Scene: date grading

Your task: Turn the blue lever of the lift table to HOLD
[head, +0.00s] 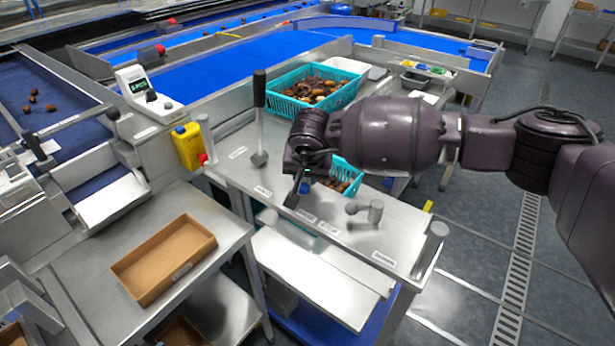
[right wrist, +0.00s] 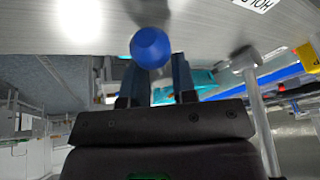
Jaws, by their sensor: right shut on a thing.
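The blue lever's round knob (right wrist: 150,47) shows in the right wrist view at the tips of my right gripper (right wrist: 153,72), whose two dark fingers close on its sides. In the head view my right gripper (head: 298,187) points down over the steel top of the lift table (head: 350,237), and a bit of the blue knob (head: 305,187) shows beside the fingers. The lever's stem is mostly hidden. A HOLD label (right wrist: 253,4) lies on the steel at the top right of the right wrist view. My left gripper is not in view.
A tall black-handled lever (head: 259,90) and a short grey handle (head: 375,211) stand on the same top. A teal crate of dates (head: 290,107) sits behind; another teal crate (head: 338,164) is partly hidden by my arm. A cardboard tray (head: 206,243) is at lower left.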

